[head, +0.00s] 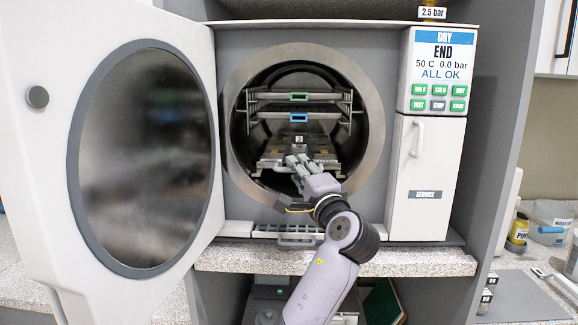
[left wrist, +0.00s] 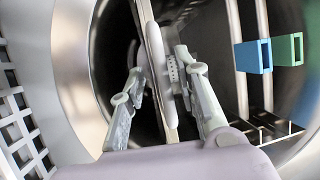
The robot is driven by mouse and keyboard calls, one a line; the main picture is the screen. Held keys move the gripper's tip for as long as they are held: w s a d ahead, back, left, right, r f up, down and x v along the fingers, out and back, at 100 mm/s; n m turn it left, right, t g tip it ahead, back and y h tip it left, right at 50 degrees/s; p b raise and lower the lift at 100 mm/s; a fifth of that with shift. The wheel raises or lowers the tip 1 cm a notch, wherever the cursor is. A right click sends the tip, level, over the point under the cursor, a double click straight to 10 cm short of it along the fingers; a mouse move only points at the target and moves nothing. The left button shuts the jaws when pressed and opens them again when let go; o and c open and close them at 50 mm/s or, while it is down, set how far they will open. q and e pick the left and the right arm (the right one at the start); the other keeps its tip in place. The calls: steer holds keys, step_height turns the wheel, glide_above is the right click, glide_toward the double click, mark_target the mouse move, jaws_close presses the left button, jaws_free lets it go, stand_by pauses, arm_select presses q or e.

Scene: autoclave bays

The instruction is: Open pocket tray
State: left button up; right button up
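The autoclave's round chamber (head: 372,105) stands open in the head view. Inside it, at the bottom, lies a grey tray (head: 268,157) with its front edge toward me. My left gripper (head: 297,163) reaches into the chamber mouth at this tray's front and hides part of it. In the left wrist view, the fingers of my left gripper (left wrist: 160,70) stand apart on either side of a pale tray edge (left wrist: 155,45). A dark gap shows beside the left finger; the right finger is close to the edge, and contact there is unclear. My right gripper is not in view.
The round-windowed door (head: 145,160) is swung open to the left. Upper racks carry a green clip (head: 298,97) and a blue clip (head: 298,117). A slotted grate (head: 290,232) lies below the chamber mouth. A control panel (head: 438,70) reading END is at the right.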

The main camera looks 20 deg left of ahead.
arm_select(q)
steer(key=shift+w+a+r, duration=0.1)
steer(key=shift+w+a, duration=0.05)
steer(key=shift+w, duration=0.05)
steer(key=shift+s+r, duration=0.1)
steer(key=shift+c, duration=0.6)
jaws_close()
